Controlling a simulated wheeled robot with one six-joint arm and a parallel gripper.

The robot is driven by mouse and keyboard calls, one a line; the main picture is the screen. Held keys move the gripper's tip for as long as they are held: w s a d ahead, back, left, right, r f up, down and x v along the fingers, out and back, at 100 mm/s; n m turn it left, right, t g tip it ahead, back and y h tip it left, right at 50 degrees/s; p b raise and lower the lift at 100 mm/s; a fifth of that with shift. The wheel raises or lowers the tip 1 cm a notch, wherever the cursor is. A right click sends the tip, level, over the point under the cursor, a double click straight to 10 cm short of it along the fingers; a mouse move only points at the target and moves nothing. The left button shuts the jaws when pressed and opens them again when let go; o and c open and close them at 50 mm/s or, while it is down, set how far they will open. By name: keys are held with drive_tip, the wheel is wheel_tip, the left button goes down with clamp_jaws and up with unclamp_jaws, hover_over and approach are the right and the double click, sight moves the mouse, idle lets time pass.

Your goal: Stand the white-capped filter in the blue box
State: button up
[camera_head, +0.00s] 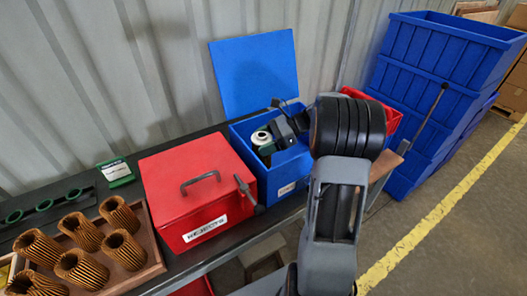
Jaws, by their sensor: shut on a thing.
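The blue box (290,182) stands on the bench with its top open and its flat blue lid (253,72) raised behind it. The white-capped filter (262,138) shows inside the box opening, near its left side. Its pale round cap has a dark green centre and faces up; its lower part is hidden. My gripper (273,131) reaches over the box from the right and is shut on the filter, though its fingertips are partly hidden. Whether the filter touches the box floor cannot be told.
A closed red box (195,180) with a handle and label stands left of the blue box. Further left are a wooden tray (150,268) of several brown pleated filters (118,213), a small green box (116,172) and a dark rack with green rings (45,205). Blue crates (435,60) are stacked at right.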

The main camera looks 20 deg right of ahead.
drive_tip(key=shift+f, duration=1.75)
drive_tip(key=shift+f, duration=0.15)
drive_tip(key=o, duration=1)
drive_tip(key=shift+c, duration=0.2)
drive_tip(key=shift+s+d+r, duration=0.1)
drive_tip(key=shift+d+r, duration=0.15)
drive_tip(key=v, duration=1.1)
drive_tip(key=shift+d, duration=0.2)
drive_tip(key=shift+r, duration=0.1)
